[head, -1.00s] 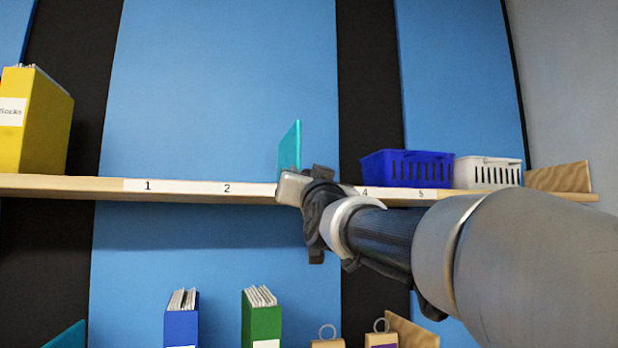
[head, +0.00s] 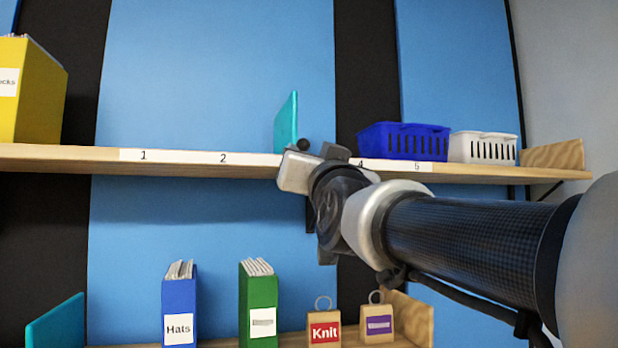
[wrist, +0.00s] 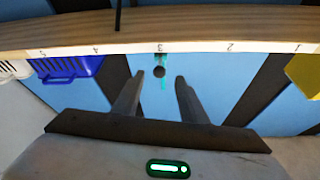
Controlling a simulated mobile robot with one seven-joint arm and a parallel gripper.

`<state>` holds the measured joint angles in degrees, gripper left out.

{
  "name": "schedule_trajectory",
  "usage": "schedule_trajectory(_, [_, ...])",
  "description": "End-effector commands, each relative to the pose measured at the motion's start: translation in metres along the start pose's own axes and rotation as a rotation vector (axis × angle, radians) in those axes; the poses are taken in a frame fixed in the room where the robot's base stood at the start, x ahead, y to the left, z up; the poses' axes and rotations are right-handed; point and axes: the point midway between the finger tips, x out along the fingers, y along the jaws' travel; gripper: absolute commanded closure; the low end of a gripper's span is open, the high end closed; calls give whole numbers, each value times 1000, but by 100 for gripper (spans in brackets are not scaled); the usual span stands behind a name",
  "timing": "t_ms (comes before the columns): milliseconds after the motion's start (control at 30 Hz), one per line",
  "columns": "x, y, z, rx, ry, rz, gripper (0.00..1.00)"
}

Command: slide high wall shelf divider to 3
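The teal divider (head: 287,122) stands upright on the high wall shelf (head: 60,159), just left of and behind my gripper in the head view. In the wrist view the divider (wrist: 163,84) shows as a thin teal strip with a dark round knob (wrist: 159,71) in front. It lines up with the label 3 (wrist: 160,47). My gripper (wrist: 159,76) is open, its two fingers apart on either side of the knob. I cannot tell whether they touch it. In the head view my gripper (head: 300,168) covers the label 3, and its fingertips are hard to make out.
A blue basket (head: 404,141) and a white basket (head: 484,147) stand to the right on the high shelf. A yellow binder (head: 30,90) stands at its left end. Shelf space above labels 1 and 2 is clear. Binders and tagged blocks stand on the shelf below.

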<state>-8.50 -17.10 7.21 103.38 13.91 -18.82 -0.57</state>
Motion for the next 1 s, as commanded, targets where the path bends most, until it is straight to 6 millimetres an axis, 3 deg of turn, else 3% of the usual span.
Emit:
schedule_trajectory(33, [-14, 0, 0, 0, 2, -1, 61])
schedule_trajectory(200, [-48, 0, 1, 1, 2, 0, 61])
schedule_trajectory(400, [-70, 0, 0, 1, 0, 0, 61])
schedule_trajectory(1000, [-73, 0, 1, 0, -2, 0, 61])
